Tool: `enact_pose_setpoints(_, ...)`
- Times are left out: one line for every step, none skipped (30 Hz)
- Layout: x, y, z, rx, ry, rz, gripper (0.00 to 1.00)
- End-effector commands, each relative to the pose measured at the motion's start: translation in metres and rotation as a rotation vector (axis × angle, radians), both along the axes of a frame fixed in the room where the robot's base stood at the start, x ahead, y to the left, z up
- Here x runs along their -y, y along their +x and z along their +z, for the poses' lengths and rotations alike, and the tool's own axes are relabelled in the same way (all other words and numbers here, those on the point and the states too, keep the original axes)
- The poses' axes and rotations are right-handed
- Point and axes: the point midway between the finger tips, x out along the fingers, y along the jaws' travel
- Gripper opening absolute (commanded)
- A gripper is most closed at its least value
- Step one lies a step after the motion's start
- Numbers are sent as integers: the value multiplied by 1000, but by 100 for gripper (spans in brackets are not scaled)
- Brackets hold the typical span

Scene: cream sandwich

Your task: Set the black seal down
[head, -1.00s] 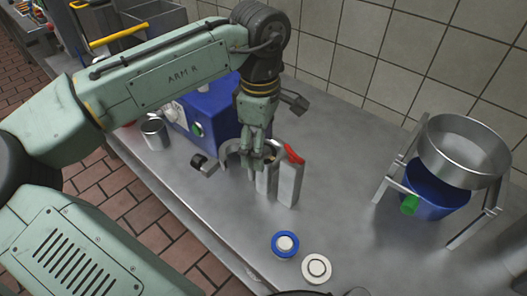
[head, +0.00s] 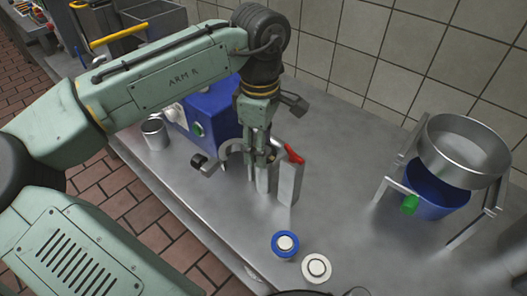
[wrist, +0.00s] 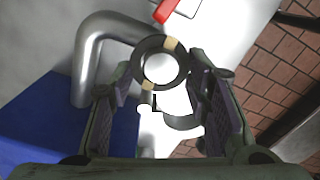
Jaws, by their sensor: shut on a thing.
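The black seal (wrist: 145,49) is a dark ring with two tan patches in the wrist view. It lies between my gripper's (wrist: 160,68) fingertips, which are shut on it. A bent steel pipe (wrist: 92,55) ends beneath or close behind the ring; I cannot tell whether they touch. In the head view, my gripper (head: 259,158) points down over the steel pipe pieces (head: 287,183) on the counter, and the seal is too small to make out there. A clamp-like part with a black knob (head: 198,160) is beside the gripper.
A blue ring (head: 285,255) and a white ring (head: 317,277) lie at the counter's front. A red handle (head: 293,154) is close right of my gripper. A blue machine (head: 212,112) and metal cup (head: 154,134) stand left, a sieve stand (head: 455,150) right. Counter between is free.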

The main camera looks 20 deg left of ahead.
Motion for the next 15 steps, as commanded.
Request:
enact_pose_setpoints(0, 0, 0, 0, 0, 0, 32)
enact_pose_setpoints(0, 0, 0, 1, 0, 0, 30)
enact_pose_setpoints(0, 0, 0, 1, 0, 0, 30)
enact_pose_setpoints(0, 0, 0, 1, 0, 0, 30)
enact_pose_setpoints(0, 0, 0, 1, 0, 0, 30)
enact_pose_setpoints(0, 0, 0, 1, 0, 0, 30)
enact_pose_setpoints(0, 0, 0, 1, 0, 0, 30)
enact_pose_setpoints(0, 0, 1, 1, 0, 0, 30)
enact_pose_setpoints(0, 0, 1, 1, 1, 0, 30)
enact_pose_setpoints(0, 0, 1, 1, 1, 1, 30)
enact_pose_setpoints(0, 0, 2, 2, 1, 1, 30)
enact_pose_setpoints(0, 0, 3, 2, 2, 1, 30)
enact_pose_setpoints(0, 0, 5, 2, 2, 1, 30)
enact_pose_setpoints(0, 0, 6, 2, 2, 1, 30)
enact_pose_setpoints(0, 1, 10, 3, 0, 0, 30)
